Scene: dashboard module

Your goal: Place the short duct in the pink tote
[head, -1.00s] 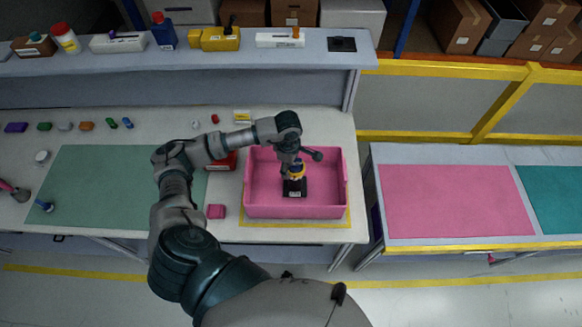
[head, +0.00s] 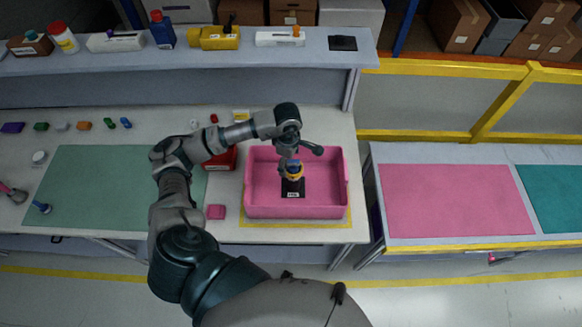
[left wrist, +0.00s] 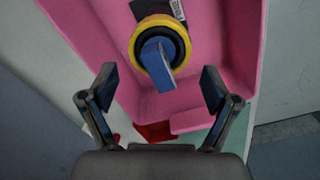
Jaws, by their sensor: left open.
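A black part with a white label, a yellow ring and a blue top, which appears to be the short duct (head: 293,187), stands inside the pink tote (head: 296,212). In the left wrist view, the duct's blue top (left wrist: 158,66) and yellow ring face the camera, with pink tote walls (left wrist: 93,52) around it. My left gripper (head: 287,163) is above the duct. In the left wrist view its two fingers (left wrist: 155,88) are wide apart, with empty space between them and the duct beyond the tips. My right gripper is not in view.
A red box (head: 221,160) and a small pink block (head: 215,212) sit left of the tote. A green mat (head: 100,190) covers the bench further left. A shelf (head: 205,67) with bottles and boxes runs behind. A side table with a pink mat (head: 455,200) stands right.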

